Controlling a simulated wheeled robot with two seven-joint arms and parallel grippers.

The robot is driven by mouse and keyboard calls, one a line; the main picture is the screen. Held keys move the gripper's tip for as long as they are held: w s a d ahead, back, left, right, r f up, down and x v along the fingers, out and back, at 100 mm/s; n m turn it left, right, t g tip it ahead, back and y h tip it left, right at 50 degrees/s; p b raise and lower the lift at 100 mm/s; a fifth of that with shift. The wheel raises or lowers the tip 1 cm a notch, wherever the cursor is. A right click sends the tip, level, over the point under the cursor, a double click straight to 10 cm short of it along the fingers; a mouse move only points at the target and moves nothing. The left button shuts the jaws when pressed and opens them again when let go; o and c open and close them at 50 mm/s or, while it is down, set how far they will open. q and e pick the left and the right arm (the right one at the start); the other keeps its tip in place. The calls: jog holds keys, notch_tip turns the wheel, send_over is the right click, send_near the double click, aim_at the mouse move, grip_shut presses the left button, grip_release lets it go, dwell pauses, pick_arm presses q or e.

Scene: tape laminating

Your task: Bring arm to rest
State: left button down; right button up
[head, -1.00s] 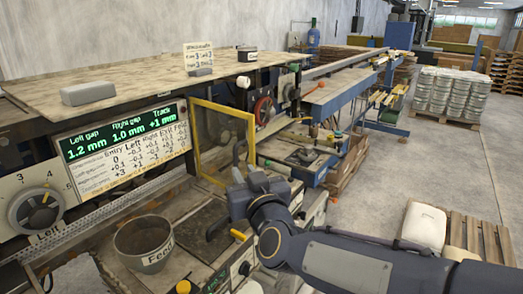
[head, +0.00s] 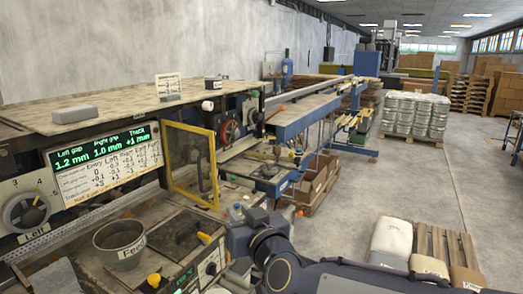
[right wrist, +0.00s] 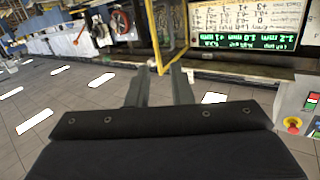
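My right arm (head: 350,276) comes in from the lower right in the head view. Its gripper (head: 238,234) is beside the machine's front, right of the grey Feed pot (head: 119,245). In the right wrist view the two fingers of my right gripper (right wrist: 159,80) stand apart with nothing between them. They point toward the yellow-framed guard (right wrist: 160,40) and look clear of it. My left gripper is not in view.
The machine has a lit gap display (head: 105,144), a Left dial (head: 26,210) and a yellow-framed guard (head: 190,165). Stacked cans (head: 415,114) stand farther back. Floor between them is clear.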

jog(key=s+d+f+m+g+h, duration=0.1)
jog(key=s+d+f+g, duration=0.1)
jog(key=s+d+f, duration=0.4)
jog(key=s+d+f+m+g, duration=0.1)
jog(key=s+d+g, duration=0.1)
jog(key=s+d, duration=0.45)
jog(key=s+d+f+m+g+h, duration=0.15)
jog(key=s+d+f, duration=0.25)
jog(key=d, duration=0.4)
jog(key=s+d+f+m+g, duration=0.1)
jog(key=s+d+f+g, duration=0.1)
jog(key=s, duration=0.3)
jog(key=s+d+f+m+g+h, duration=0.1)
jog(key=s+d+f+g, duration=0.1)
jog(key=s+f, duration=0.3)
jog(key=shift+s+d+m, duration=0.2)
jog(key=shift+s+m, duration=0.15)
jog(key=shift+s, duration=0.4)
jog(key=shift+h, duration=0.25)
